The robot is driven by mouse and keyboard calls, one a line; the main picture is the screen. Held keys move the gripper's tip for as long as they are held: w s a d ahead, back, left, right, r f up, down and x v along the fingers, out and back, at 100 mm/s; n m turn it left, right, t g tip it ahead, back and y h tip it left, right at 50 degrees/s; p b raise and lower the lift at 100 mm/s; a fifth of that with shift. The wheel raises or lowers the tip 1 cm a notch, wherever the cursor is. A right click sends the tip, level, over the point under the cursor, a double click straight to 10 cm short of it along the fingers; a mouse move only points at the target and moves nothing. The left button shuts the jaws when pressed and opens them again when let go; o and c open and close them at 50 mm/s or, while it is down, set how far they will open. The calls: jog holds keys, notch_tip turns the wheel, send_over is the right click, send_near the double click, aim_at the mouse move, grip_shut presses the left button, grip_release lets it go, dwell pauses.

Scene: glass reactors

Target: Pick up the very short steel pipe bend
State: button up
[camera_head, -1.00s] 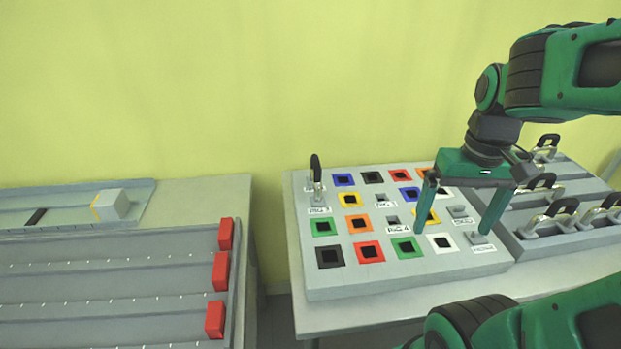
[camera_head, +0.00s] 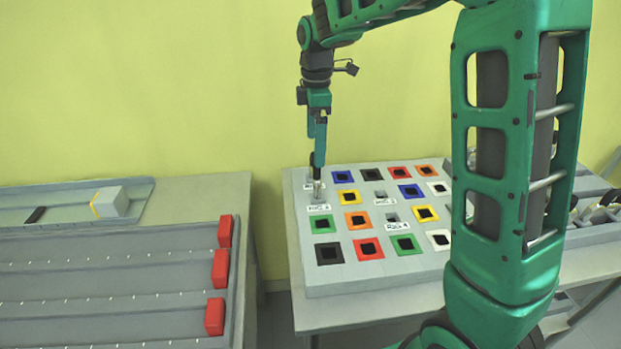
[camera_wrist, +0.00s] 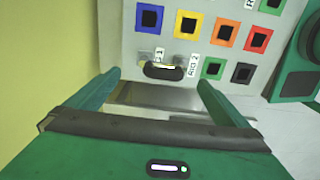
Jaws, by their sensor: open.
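The very short steel pipe bend (camera_head: 317,191) stands upright at the left edge of the grey board, its black top mostly hidden behind my gripper in the head view. In the wrist view the bend (camera_wrist: 165,71) shows as a black arch with steel ends in two small sockets, beside labels. My gripper (camera_head: 316,148) points down over the bend and is open. In the wrist view its fingertips (camera_wrist: 158,79) lie on either side of the bend in the picture, with nothing held. I cannot tell the remaining height gap.
The grey board (camera_head: 345,279) carries coloured square sockets. A rack (camera_head: 599,229) with more handled pipe pieces stands at the right, largely behind my arm. At the left, a table holds a grey tray (camera_head: 100,270) with red blocks (camera_head: 221,268) and a pale box (camera_head: 109,202).

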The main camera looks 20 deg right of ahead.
aim_at(315, 173)
notch_tip(315, 173, down, 5)
jog(key=shift+r, duration=0.2)
jog(key=shift+s+a+f, duration=0.1)
jog(key=shift+s+f, duration=0.05)
jog(key=shift+f, duration=1.25)
jog(key=shift+s+f, duration=0.1)
jog(key=shift+f, duration=1.3)
jog(key=shift+c, duration=0.3)
jog(key=c, duration=1)
